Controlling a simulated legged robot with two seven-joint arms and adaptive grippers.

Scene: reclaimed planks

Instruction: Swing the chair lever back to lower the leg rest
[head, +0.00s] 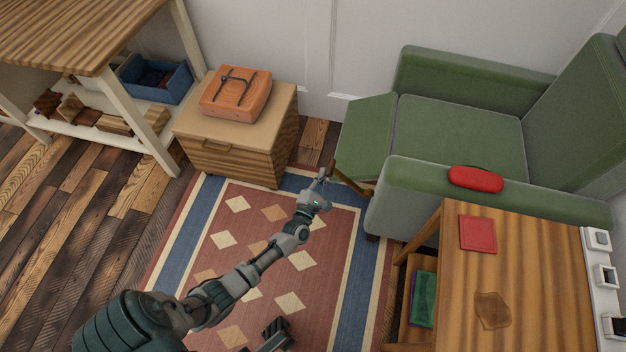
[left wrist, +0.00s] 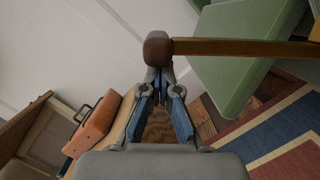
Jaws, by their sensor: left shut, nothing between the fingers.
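The green armchair (head: 455,130) stands at the right with its leg rest (head: 364,137) sticking out to the left. A brown wooden lever (head: 353,183) is at the chair's near front side; in the left wrist view its bar (left wrist: 240,47) ends in a dark round knob (left wrist: 158,49). My left gripper (head: 320,178) is at the knob end of the lever. In the left wrist view the left fingers (left wrist: 159,74) are shut with nothing between them, their tips close by the knob; contact is unclear. My right gripper (head: 275,333) shows only partly at the bottom edge.
A wooden cabinet (head: 235,145) with an orange case (head: 236,95) stands left of the leg rest. A side table (head: 530,270) with a red square (head: 478,234) is at the right front. A red case (head: 476,179) lies on the armrest. The rug (head: 300,265) is clear around my left arm.

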